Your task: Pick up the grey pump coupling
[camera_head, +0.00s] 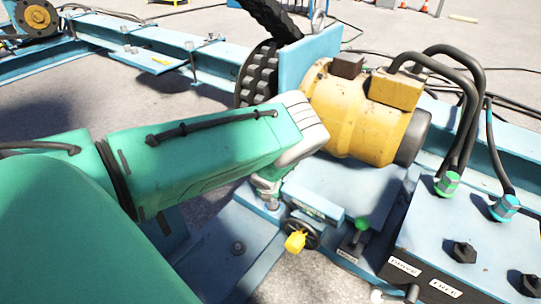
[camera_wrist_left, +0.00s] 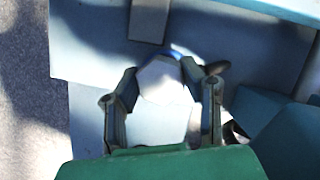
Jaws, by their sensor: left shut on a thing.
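My left arm comes in from the left in the head view, and its gripper (camera_head: 270,188) points down beside the yellow motor. In the left wrist view the two fingers of my left gripper (camera_wrist_left: 165,82) stand on either side of a pale, roughly six-sided piece, which I take as the grey pump coupling (camera_wrist_left: 163,85). A blue rim shows behind it. The fingers are shut on it. My right gripper is not in view.
A yellow motor (camera_head: 350,112) stands just right of my wrist. Blue beams (camera_head: 215,65) run behind.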

